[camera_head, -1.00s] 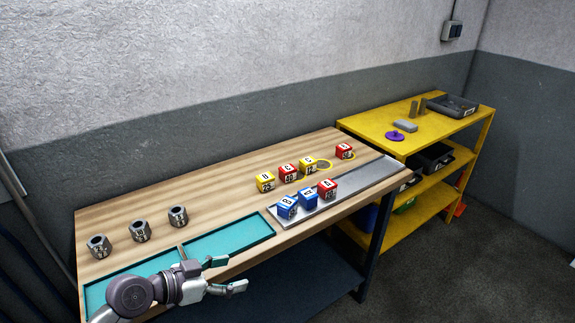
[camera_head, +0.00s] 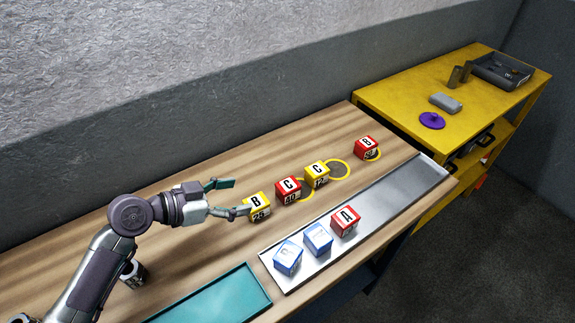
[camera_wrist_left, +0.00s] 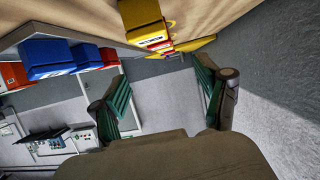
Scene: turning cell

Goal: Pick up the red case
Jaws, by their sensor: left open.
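Three red cases show in the head view. One marked C (camera_head: 288,191) stands between two yellow cases, one marked B (camera_head: 365,148) stands at the far right of the row, and one marked A (camera_head: 345,221) stands on the metal tray. My left gripper (camera_head: 240,197) is open and empty above the table. Its lower finger is close to the yellow B case (camera_head: 257,207) at the left end of the row; I cannot tell if they touch. The left wrist view shows the open fingers (camera_wrist_left: 160,88) with nothing between them. My right gripper is not in view.
Two blue cases (camera_head: 288,258) share the metal tray (camera_head: 405,200) with red A. Yellow rings (camera_head: 340,163) lie on the table near the row. A teal tray (camera_head: 225,300) is at the front. A yellow shelf (camera_head: 390,95) stands at the right. The wood behind the row is clear.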

